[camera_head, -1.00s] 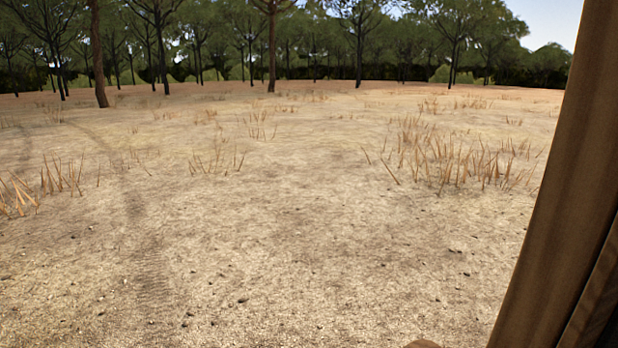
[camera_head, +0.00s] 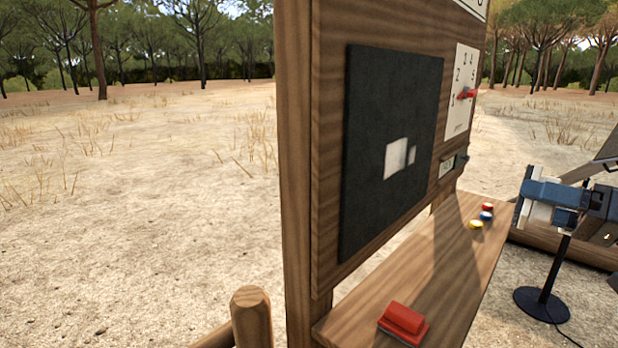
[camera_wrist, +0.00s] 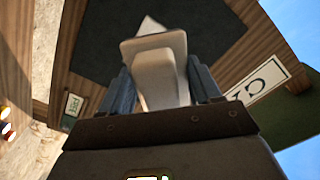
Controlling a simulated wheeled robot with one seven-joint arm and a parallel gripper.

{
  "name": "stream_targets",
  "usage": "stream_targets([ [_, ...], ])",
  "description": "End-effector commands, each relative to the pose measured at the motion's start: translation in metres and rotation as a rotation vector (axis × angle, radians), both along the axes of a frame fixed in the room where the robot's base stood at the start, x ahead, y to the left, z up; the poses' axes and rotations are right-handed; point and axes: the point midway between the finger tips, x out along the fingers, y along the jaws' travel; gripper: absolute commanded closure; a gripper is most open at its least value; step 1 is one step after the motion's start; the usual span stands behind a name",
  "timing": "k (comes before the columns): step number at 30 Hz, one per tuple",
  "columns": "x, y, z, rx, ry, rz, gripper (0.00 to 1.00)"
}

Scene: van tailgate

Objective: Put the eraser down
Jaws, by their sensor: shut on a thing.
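My gripper (camera_head: 548,204) is at the right of the head view, in front of the board, with blue fingers pointing left. In the wrist view its fingers (camera_wrist: 158,88) are shut on a pale, whitish block with a wider plate at its end, which I take for the eraser (camera_wrist: 153,52). Its pale side also shows in the head view (camera_head: 537,215). The block is held in the air, apart from the shelf (camera_head: 455,265). The dark panel (camera_head: 385,100) on the wooden board carries white patches (camera_head: 397,158).
A red block on a flat base (camera_head: 404,322) lies on the near part of the shelf. Small red, blue and yellow pieces (camera_head: 478,224) lie toward the far end. The shelf between them is bare. A black round stand base (camera_head: 542,304) is on the ground at right.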

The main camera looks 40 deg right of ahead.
Motion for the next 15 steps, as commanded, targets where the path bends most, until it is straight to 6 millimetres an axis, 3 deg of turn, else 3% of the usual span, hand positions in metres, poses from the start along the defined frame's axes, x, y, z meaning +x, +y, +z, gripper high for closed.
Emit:
stream_targets([
  [15,0.027,0.038,-0.033,0.003,0.005,-0.002,0.70],
])
